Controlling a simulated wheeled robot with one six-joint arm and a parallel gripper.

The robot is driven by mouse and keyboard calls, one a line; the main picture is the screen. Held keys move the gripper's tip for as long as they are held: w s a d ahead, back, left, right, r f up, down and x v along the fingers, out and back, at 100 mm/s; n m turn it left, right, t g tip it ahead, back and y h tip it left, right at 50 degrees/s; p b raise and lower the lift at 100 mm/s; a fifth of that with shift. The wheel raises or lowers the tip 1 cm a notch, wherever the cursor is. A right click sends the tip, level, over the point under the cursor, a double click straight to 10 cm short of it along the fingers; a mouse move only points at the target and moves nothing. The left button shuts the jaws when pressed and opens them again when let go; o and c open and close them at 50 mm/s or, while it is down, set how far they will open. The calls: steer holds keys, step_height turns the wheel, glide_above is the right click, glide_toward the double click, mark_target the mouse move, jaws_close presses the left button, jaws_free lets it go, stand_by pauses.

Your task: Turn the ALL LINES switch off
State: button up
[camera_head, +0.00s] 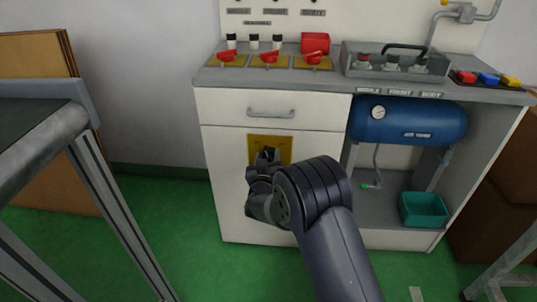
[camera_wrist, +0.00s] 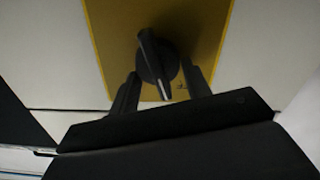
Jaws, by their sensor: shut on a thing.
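The switch is a black rotary knob (camera_wrist: 150,50) on a yellow plate (camera_head: 284,147) on the cabinet front, below the drawer. The plate also fills the middle of the wrist view (camera_wrist: 205,25). The knob's bar leans slightly from upper left to lower right, with a white mark at its lower end. My gripper (camera_wrist: 160,68) has one finger on each side of the knob and is shut on it. In the head view my gripper (camera_head: 266,156) largely hides the knob. The ALL LINES lettering is not readable.
The cabinet drawer (camera_head: 248,101) is closed, with its handle (camera_head: 271,112) above the plate. Red levers (camera_head: 269,57) line the counter. A blue tank (camera_head: 420,121) and a teal bin (camera_head: 423,209) stand at right. A grey-framed table (camera_head: 48,143) is close on the left.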

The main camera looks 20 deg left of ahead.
steer(key=n+p, duration=0.1)
steer(key=n, duration=0.1)
steer(key=n+p, duration=0.1)
steer(key=n, duration=0.2)
steer(key=shift+a+f, duration=0.15)
steer(key=shift+a, duration=0.05)
steer(key=shift+n, duration=0.3)
steer(key=o, duration=1)
steer(key=shift+s, duration=0.15)
steer(key=p+v, duration=0.2)
steer(key=v, duration=0.8)
steer(key=shift+s+d, duration=0.15)
steer(key=shift+s, duration=0.1)
steer(key=b+x, duration=0.2)
steer(key=x, duration=0.8)
steer(key=shift+w, duration=0.35)
